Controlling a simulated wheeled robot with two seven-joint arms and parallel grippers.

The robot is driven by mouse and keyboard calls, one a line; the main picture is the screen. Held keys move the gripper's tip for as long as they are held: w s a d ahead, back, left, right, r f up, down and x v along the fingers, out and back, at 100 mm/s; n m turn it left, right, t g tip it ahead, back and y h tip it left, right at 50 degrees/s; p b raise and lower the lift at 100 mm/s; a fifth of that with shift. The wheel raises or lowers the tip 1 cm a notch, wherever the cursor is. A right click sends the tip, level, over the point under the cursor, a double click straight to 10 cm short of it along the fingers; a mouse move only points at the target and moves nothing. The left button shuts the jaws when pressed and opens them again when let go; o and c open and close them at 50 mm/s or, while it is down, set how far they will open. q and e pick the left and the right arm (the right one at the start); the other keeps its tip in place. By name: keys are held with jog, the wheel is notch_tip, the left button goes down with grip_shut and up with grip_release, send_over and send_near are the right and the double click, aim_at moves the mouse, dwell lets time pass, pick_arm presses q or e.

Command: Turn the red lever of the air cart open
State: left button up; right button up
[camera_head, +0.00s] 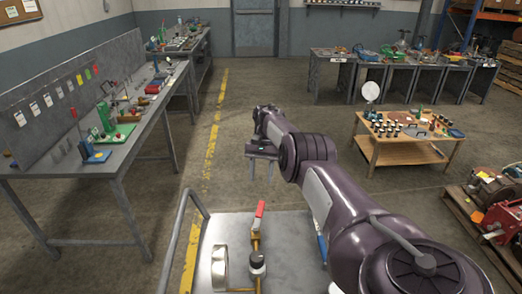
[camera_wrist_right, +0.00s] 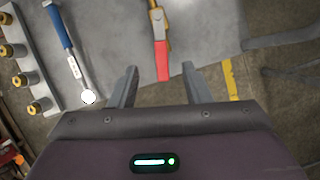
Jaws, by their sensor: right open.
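The red lever (camera_head: 260,208) stands out from a brass valve (camera_head: 256,236) on the grey top of the air cart (camera_head: 290,228). It points away from me, roughly in line with the brass pipe. In the right wrist view the red lever (camera_wrist_right: 162,60) shows between the finger lines, its red end toward the gripper. My right gripper (camera_head: 260,178) is open and empty, beyond the lever's far end in the head view. In the right wrist view the gripper's fingers (camera_wrist_right: 160,72) are apart; contact with the lever is not visible. My left gripper is not in view.
A gauge (camera_head: 257,264) sits on the pipe near the lever, and a metal ring-like part (camera_head: 219,268) stands left of it. A blue-handled tool (camera_wrist_right: 58,28) and brass fittings (camera_wrist_right: 32,78) lie along the cart's side. A workbench (camera_head: 90,165) stands left; open floor lies beyond the cart.

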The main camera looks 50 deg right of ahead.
notch_tip(320, 180, up, 7)
jog(key=p, duration=0.5)
jog(key=shift+f, duration=0.1)
jog(key=shift+c, duration=0.3)
